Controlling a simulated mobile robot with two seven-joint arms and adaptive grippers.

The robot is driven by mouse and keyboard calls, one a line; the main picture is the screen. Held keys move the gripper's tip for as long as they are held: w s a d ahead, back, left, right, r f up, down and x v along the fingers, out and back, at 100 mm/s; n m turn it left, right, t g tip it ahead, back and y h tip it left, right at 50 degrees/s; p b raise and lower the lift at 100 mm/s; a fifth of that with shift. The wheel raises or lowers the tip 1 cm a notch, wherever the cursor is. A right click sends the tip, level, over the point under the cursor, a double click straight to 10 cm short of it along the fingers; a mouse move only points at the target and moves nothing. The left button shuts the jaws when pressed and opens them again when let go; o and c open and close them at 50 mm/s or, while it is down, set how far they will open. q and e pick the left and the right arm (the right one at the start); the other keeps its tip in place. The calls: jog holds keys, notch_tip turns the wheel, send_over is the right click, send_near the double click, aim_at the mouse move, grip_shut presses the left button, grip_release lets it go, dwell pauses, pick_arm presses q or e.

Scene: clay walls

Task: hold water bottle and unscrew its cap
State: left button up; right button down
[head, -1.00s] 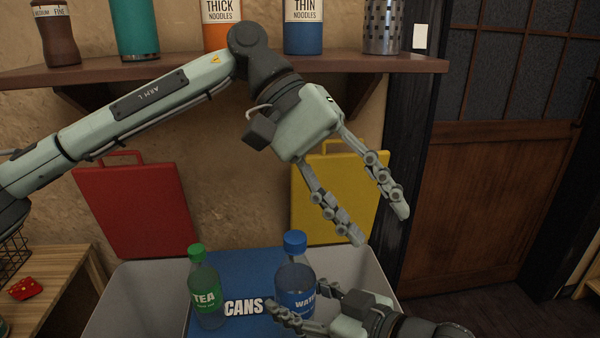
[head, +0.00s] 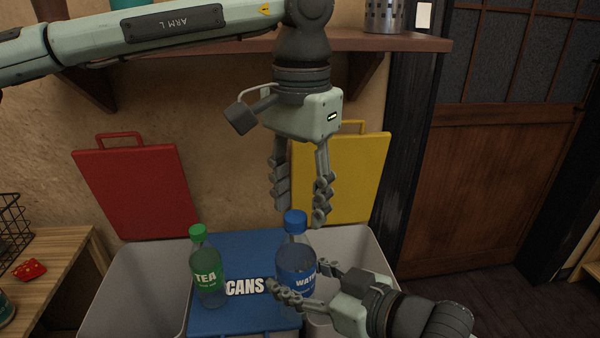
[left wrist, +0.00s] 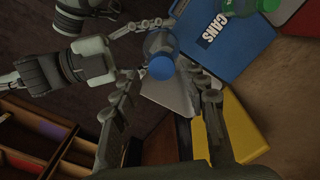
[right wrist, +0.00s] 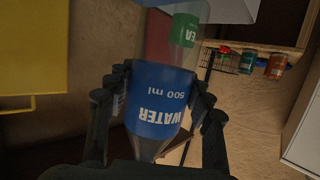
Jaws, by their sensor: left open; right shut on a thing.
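The water bottle (head: 296,258) stands upright above the front right of the blue CANS lid, with its blue cap (head: 294,217) on. My right gripper (head: 298,277) is shut around the bottle's body; the right wrist view shows its fingers on both sides of the blue WATER label (right wrist: 155,100). My left gripper (head: 299,212) points straight down with its fingers open, just above the cap. In the left wrist view the cap (left wrist: 161,67) lies between and beyond the left fingertips. No clear contact with the cap shows.
A green-capped tea bottle (head: 206,270) stands left of the water bottle on the blue CANS lid (head: 240,250). Grey bins (head: 150,285) flank it. Raised red (head: 135,190) and yellow (head: 340,175) lids stand behind. A wooden shelf (head: 400,43) runs above, behind the left arm.

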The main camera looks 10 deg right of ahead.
pick_arm(q)
jog(key=shift+f, duration=0.6)
